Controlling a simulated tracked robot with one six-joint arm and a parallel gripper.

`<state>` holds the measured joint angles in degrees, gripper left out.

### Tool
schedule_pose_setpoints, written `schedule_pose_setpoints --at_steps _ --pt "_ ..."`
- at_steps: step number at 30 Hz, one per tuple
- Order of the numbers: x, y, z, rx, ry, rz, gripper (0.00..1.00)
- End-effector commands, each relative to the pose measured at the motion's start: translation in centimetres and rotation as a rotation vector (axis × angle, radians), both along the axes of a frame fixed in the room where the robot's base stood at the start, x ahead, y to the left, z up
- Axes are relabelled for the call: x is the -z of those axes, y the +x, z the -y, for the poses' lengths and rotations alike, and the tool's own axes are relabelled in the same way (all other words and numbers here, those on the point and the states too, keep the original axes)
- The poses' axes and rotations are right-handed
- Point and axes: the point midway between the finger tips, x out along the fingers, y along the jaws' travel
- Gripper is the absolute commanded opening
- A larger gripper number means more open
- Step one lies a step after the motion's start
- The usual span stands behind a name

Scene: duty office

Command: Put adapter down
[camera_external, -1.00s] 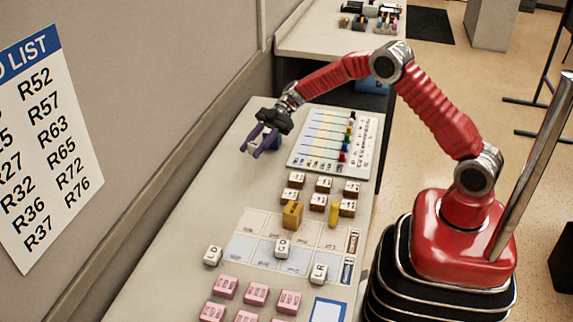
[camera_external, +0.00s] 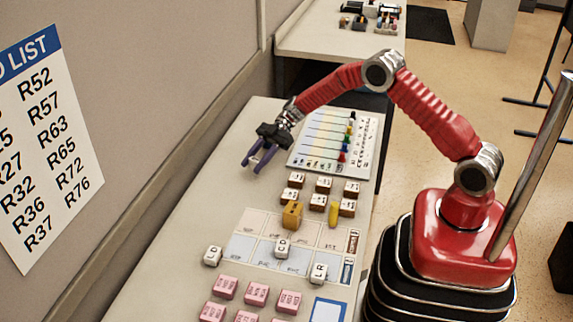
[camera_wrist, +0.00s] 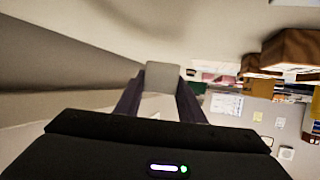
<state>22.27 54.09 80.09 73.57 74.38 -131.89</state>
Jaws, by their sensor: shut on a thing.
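My gripper (camera_external: 258,160) is over the far left part of the long table, left of the white board with coloured pegs. Its purple fingers point down toward the tabletop. In the wrist view my gripper (camera_wrist: 162,88) has a plain light grey block (camera_wrist: 163,77) between its fingertips, which I take to be the adapter. The fingers are shut on it. In the external view the block cannot be made out against the pale table, so I cannot tell whether it touches the surface.
The peg board (camera_external: 335,145) lies right of my gripper. Brown lettered blocks (camera_external: 322,186), an ochre block (camera_external: 292,214) and a yellow piece (camera_external: 334,214) stand nearer, by a printed grid sheet (camera_external: 252,222). Pink blocks (camera_external: 256,293) are at the front. The left table strip is clear.

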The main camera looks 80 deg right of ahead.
Motion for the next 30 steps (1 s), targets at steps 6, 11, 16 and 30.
schedule_pose_setpoints --at_steps 6,11,16,30 --pt "1.8 0.0 0.0 0.0 0.001 -0.003 0.14" --pt "3.6 0.0 0.0 0.001 0.001 -0.002 0.14" --pt "3.7 0.0 0.0 0.001 0.0 0.0 0.14" --pt "3.9 0.0 0.0 0.0 0.0 0.0 0.51"
